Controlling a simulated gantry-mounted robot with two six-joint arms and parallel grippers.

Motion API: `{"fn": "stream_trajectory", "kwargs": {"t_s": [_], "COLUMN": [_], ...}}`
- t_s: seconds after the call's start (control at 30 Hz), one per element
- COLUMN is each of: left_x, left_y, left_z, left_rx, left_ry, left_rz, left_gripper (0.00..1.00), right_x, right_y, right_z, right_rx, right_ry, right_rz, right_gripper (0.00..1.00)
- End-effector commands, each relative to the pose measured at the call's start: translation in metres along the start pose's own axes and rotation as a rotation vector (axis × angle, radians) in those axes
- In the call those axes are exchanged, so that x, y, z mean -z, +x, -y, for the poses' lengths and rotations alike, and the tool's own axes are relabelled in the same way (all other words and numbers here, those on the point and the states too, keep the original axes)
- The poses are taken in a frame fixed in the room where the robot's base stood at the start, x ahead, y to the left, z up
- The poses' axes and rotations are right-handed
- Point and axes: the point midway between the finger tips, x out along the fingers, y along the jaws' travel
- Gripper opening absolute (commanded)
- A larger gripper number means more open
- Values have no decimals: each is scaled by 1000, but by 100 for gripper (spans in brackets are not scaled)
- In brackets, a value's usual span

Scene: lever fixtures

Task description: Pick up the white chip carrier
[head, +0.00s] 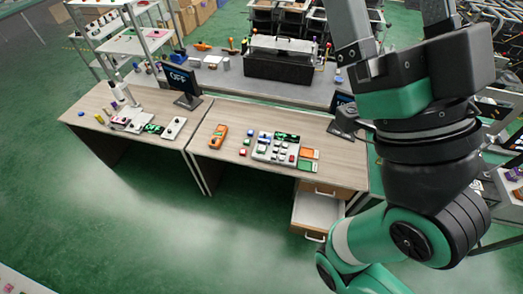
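My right gripper (395,22) is large in the upper right of the head view, its fingers pointing up and spread apart with nothing seen between them. Its fingertips reach the top edge of the picture. My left gripper is not in view. Several small blocks sit in and around a pale tray (262,154) on the right wooden desk. Some look white or grey, but they are too small to tell which one is the white chip carrier. My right gripper appears well apart from this tray.
An orange device (218,136) lies left of the tray. The left desk (97,112) holds a pale panel and small parts. A screen (181,82) reads OFF. A drawer (317,212) stands open under the right desk. A black box (280,62) stands on the grey bench behind.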

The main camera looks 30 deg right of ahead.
Motion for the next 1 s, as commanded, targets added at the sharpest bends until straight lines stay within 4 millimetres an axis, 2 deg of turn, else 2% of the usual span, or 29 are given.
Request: {"fn": "stream_trajectory", "kwargs": {"t_s": [0.4,0.77,1.0], "left_x": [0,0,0], "left_y": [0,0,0], "left_z": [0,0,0], "left_rx": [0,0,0], "left_ry": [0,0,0], "left_rz": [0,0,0], "left_gripper": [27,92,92], "right_x": [0,0,0], "right_y": [0,0,0], "right_z": [0,0,0], "right_rx": [0,0,0], "right_ry": [0,0,0], "right_rz": [0,0,0], "right_gripper": [100,100,100]}}
